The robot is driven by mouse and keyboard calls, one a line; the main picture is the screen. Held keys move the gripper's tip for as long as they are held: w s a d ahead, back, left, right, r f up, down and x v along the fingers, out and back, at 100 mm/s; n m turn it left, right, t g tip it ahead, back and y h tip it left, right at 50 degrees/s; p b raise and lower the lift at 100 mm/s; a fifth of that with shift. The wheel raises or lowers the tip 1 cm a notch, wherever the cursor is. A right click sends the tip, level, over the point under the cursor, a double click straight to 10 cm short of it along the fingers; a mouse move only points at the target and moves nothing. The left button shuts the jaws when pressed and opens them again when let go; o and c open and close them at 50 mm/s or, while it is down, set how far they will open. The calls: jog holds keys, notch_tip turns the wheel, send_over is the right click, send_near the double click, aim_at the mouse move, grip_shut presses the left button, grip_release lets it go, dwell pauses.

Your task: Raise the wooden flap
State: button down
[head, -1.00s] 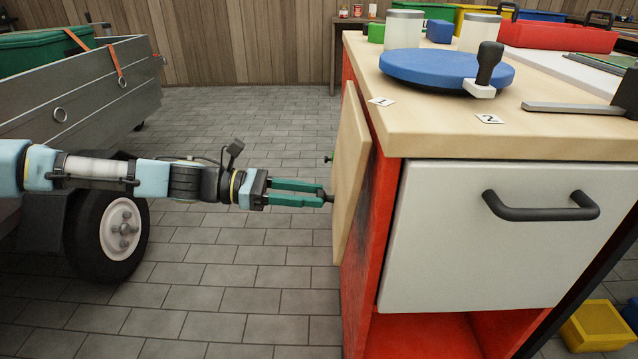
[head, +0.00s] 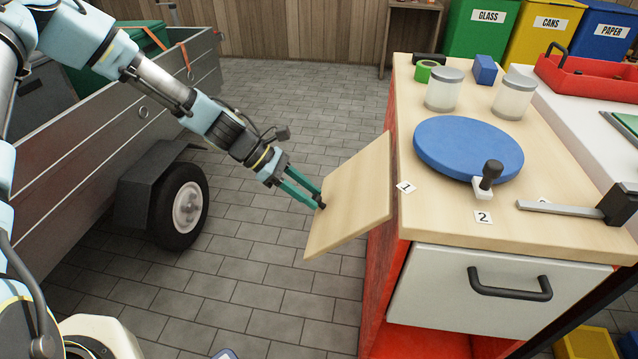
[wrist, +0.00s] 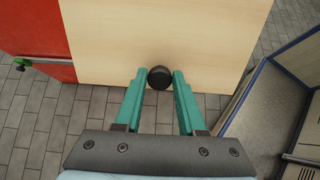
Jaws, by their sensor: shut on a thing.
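The wooden flap (head: 355,195) is a pale board hinged on the left side of the workbench (head: 470,222). It is tilted outward, partly raised, with its outer edge below the worktop. My gripper (head: 320,200) is shut on the black knob (wrist: 159,77) near the flap's outer edge. In the wrist view the two green fingers sit on either side of the knob, and the flap (wrist: 165,35) fills the upper middle. The underside of the flap is hidden in the head view.
A green knob (wrist: 22,64) is on the bench's red side. A blue turntable (head: 468,148), jars and a lever stand on the worktop. A grey trailer (head: 110,160) with a black wheel stands at the left. Paved floor lies clear between trailer and bench.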

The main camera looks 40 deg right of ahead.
notch_tip(320, 180, up, 16)
jog(key=w+a+t+y+p, duration=0.1)
jog(key=t+y+p, duration=0.4)
jog(key=p, duration=1.7)
jog(key=t, duration=0.2)
jog(key=shift+w+t+y, duration=0.3)
jog(key=shift+w+t, duration=0.05)
jog(key=shift+t, duration=0.05)
jog(key=shift+a+f, duration=0.1)
jog(key=shift+f, duration=0.05)
jog(key=c, duration=0.5)
grip_release()
notch_tip(320, 180, up, 11)
jog(key=b, duration=0.2)
